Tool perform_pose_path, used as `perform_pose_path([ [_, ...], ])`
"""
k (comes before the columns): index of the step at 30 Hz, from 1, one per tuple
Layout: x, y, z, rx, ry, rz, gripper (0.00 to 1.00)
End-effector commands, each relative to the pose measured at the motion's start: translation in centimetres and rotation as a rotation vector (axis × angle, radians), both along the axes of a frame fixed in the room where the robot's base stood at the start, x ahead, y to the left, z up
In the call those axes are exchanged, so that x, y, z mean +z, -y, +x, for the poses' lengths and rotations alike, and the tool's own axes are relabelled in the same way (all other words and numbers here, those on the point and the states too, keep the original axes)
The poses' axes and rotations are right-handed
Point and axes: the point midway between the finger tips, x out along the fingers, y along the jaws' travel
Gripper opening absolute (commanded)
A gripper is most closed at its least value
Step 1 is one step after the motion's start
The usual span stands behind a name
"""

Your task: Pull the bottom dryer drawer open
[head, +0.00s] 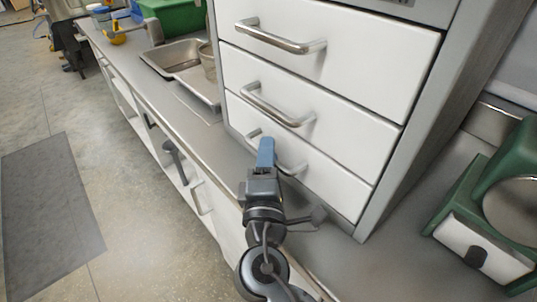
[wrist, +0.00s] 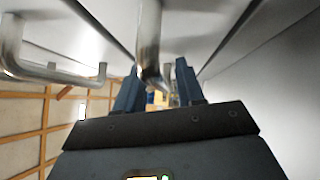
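The bottom dryer drawer (head: 329,184) is the lowest of three white fronts in the grey dryer cabinet, and it looks flush with those above. Its metal bar handle (head: 291,168) is partly hidden behind my gripper (head: 265,150) in the head view. In the wrist view, my gripper (wrist: 159,90) has its two blue fingers apart, with a metal handle (wrist: 150,45) showing between them. I cannot tell whether the fingers touch the bar.
The middle (head: 278,105) and top (head: 280,38) drawer handles stick out above. Another handle (wrist: 55,73) shows at left in the wrist view. A green device (head: 490,220) stands at right. The floor at left is open.

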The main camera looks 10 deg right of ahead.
Motion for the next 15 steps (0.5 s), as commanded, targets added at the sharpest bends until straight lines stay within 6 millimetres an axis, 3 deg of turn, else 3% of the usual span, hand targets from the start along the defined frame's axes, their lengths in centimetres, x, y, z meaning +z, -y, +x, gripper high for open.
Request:
perform_pose_path([
  [5,-0.01,0.01,-0.01,0.000,0.000,0.000,0.38],
  [15,-0.02,0.01,-0.03,0.000,0.000,0.000,0.05],
])
